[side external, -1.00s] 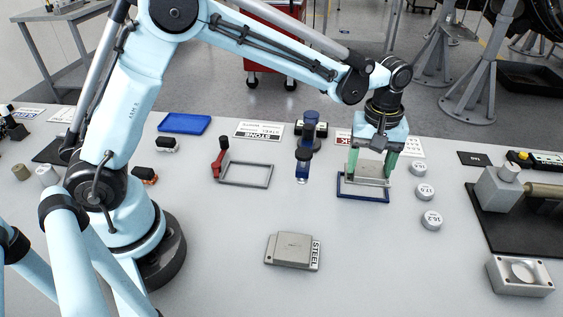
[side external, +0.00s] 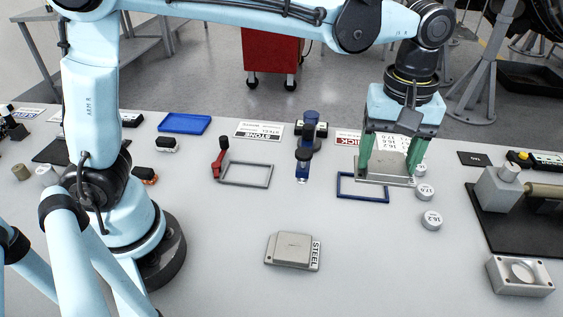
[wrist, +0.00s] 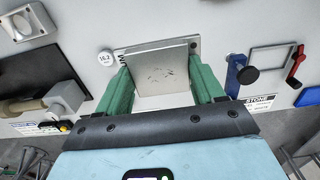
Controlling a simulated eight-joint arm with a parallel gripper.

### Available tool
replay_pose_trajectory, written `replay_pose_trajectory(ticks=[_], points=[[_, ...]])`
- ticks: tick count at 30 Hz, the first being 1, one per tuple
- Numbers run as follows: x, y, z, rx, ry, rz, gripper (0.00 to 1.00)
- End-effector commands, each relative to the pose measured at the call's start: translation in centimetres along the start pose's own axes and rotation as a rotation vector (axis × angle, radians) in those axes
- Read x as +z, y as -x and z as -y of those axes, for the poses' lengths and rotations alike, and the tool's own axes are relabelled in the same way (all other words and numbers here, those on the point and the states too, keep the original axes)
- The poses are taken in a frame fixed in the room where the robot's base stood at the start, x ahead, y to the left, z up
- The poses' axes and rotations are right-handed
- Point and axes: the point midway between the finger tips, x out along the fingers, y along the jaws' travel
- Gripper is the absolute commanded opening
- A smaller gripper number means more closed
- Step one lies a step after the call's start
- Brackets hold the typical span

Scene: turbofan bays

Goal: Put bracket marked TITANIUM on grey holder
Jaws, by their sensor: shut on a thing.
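My gripper (side external: 391,172) is shut on a flat metal bracket (side external: 388,166), its green fingers on two opposite edges. The bracket is level, just right of the blue frame (side external: 363,198) and overlapping it in view; its height above the table is hard to tell. In the wrist view the bracket (wrist: 161,72) lies between the fingers (wrist: 163,85), with dark lettering at its left edge, too cut off to read fully. The grey holder (side external: 245,185), an open frame with a red clamp at its left, is empty, left of my gripper. A second bracket marked STEEL (side external: 292,249) lies on the table.
A blue clamp (side external: 303,165) stands between the grey holder and the blue frame. Several round weights (side external: 431,220) sit right of my gripper. A blue tray (side external: 185,123) is at the back left.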

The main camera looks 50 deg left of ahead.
Motion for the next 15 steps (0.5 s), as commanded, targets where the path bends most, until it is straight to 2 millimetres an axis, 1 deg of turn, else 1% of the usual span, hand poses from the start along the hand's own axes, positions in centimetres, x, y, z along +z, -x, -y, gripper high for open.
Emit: replay_pose_trajectory(ticks=[1, 3, 8, 11, 14, 15], points=[[-0.1, 0.7, 0.1, 0.0, 0.001, 0.0, 0.18], [-1.4, 0.7, 1.3, 0.0, 0.007, 0.0, 0.18], [-4.1, 1.0, 4.1, 0.0, 0.008, 0.0, 0.18], [-5.9, 1.2, 6.5, 0.0, 0.01, 0.0, 0.18], [-7.9, 1.4, 9.7, 0.0, 0.012, 0.0, 0.18], [-8.7, 1.4, 11.2, 0.0, 0.012, 0.0, 0.18]])
